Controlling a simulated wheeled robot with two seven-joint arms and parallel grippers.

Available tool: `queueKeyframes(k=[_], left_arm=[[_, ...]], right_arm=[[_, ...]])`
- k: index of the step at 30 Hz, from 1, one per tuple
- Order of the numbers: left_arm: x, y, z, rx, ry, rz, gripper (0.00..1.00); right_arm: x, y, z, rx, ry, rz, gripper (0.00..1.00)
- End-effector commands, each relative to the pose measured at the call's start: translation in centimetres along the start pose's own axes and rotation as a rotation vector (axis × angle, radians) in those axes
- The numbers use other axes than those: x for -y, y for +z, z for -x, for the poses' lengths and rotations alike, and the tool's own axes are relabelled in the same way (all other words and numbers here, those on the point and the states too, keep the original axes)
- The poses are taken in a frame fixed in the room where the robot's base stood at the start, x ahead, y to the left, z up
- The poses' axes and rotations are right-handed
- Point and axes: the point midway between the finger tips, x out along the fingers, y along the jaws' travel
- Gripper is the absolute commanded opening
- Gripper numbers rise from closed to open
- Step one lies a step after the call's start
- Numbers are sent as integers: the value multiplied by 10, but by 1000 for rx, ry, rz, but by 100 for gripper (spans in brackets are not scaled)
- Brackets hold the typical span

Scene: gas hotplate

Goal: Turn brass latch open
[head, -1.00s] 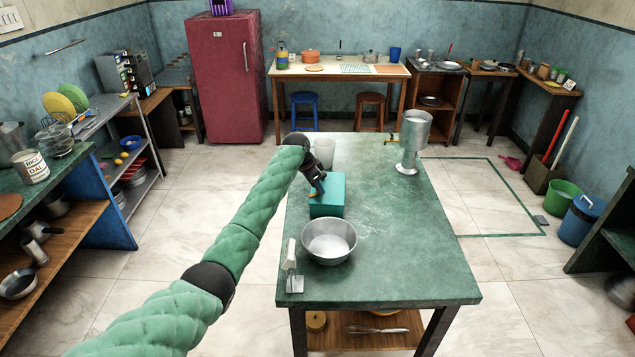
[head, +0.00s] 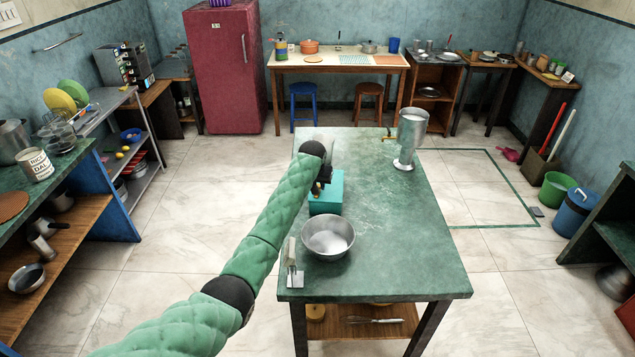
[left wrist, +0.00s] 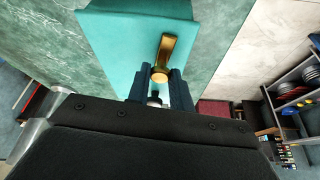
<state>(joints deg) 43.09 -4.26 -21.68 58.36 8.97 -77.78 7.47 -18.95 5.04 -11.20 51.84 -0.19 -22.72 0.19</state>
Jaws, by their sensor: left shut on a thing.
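A teal box (head: 326,202) stands on the green table, behind a metal bowl. In the left wrist view the same teal box (left wrist: 115,50) fills the upper middle, and a brass latch (left wrist: 166,52) sits on its face, tilted slightly. My left gripper (left wrist: 161,86) is shut on the lower end of the latch. In the head view my left gripper (head: 320,186) is at the box's near top side, and the dark wrist partly hides the latch there. My right gripper is in neither view.
The metal bowl (head: 328,237) and a small scraper-like tool (head: 291,264) lie in front of the box on the green table (head: 410,230). A tall metal vessel (head: 410,138) stands at the back right.

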Motion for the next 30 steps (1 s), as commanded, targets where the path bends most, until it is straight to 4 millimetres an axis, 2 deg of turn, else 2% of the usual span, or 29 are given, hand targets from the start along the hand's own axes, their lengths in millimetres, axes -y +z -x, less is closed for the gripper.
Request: queueKeyframes(k=[10, 26, 27, 30], left_arm=[[-1, 0, 0, 1, -51, 125, 0], [-1, 0, 0, 1, -60, 146, 0], [-1, 0, 0, 1, -60, 145, 26], [-1, 0, 0, 1, -60, 145, 43]], right_arm=[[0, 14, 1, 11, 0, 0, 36], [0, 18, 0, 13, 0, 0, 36], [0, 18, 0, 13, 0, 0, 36], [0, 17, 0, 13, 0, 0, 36]])
